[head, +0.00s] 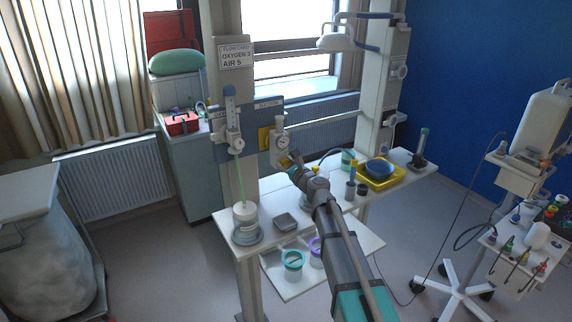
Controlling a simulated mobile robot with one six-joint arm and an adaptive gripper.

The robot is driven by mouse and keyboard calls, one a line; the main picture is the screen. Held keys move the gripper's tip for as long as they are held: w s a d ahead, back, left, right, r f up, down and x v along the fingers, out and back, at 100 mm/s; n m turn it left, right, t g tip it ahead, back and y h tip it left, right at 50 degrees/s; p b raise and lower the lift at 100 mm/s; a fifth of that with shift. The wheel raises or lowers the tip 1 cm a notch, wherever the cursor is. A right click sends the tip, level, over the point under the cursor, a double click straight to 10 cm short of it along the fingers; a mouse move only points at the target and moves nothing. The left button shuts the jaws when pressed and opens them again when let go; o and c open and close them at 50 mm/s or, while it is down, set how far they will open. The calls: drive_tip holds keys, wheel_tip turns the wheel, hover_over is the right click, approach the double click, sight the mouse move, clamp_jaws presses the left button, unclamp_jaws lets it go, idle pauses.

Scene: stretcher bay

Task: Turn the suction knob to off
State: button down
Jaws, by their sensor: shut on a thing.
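A pale wall unit with a round white gauge (282,141) is mounted on the blue rail panel (262,112), in front of a yellow plate (263,138). My gripper (288,159) is at the lower front of this unit, at the end of my arm coming up from the lower right. It is shut on the suction knob there. The fingers hide the knob, so its marking and pointer cannot be read. To the left, another unit with a dial (232,141) hangs on the same panel, with a green tube running down from it.
A jar (245,222) stands on the shelf's left end. A dark grey box (285,222), a yellow tray with a blue bowl (381,172) and small containers share the white shelf (275,192). A sign (236,56) hangs above. A wheeled stand (460,290) is at right.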

drive_tip(key=n, duration=0.5)
drive_tip(key=shift+n, duration=0.4)
drive_tip(key=n, duration=0.6)
drive_tip(key=shift+a+f, duration=0.1)
drive_tip(key=shift+f, duration=0.05)
drive_tip(key=n, duration=0.5)
drive_tip(key=shift+n, duration=0.4)
drive_tip(key=n, duration=0.5)
drive_tip(key=shift+f+n+b, duration=0.15)
drive_tip(key=shift+n+b, duration=0.15)
drive_tip(key=shift+n, duration=0.1)
drive_tip(key=shift+c, duration=1.3)
unclamp_jaws()
